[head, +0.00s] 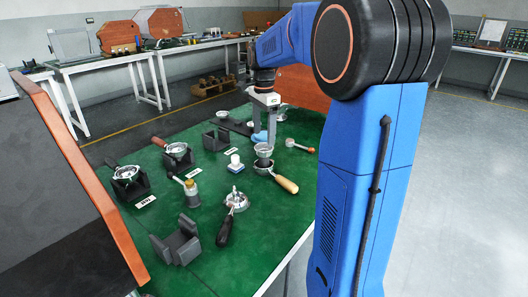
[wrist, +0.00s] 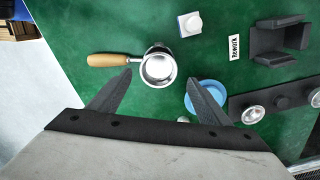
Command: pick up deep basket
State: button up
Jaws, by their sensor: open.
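A bright round metal cup, which looks like the deep basket (wrist: 158,69), lies between my fingertips in the wrist view. It also shows in the head view (head: 264,149). It overlaps a portafilter with a wooden handle (wrist: 108,60) (head: 286,184); I cannot tell whether the two touch. My gripper (wrist: 162,78) is open and empty, its dark fingers spread to either side of the cup, apart from it. In the head view my gripper (head: 267,128) hangs over the green table just behind the cup, and its fingers are partly hidden.
A blue round dish (wrist: 205,97) lies close by my right finger in the wrist view. Beyond it is a dark bar (wrist: 281,102) with metal round parts. A white block (wrist: 189,24), a dark stand (wrist: 277,42) and a "Rework" label (wrist: 235,47) stand near.

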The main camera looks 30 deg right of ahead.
aim_at(264, 143)
jog(key=shift+s+d+f, duration=0.1)
jog(key=shift+f, duration=2.25)
jog(key=shift+c, duration=0.7)
jog(key=c, duration=0.8)
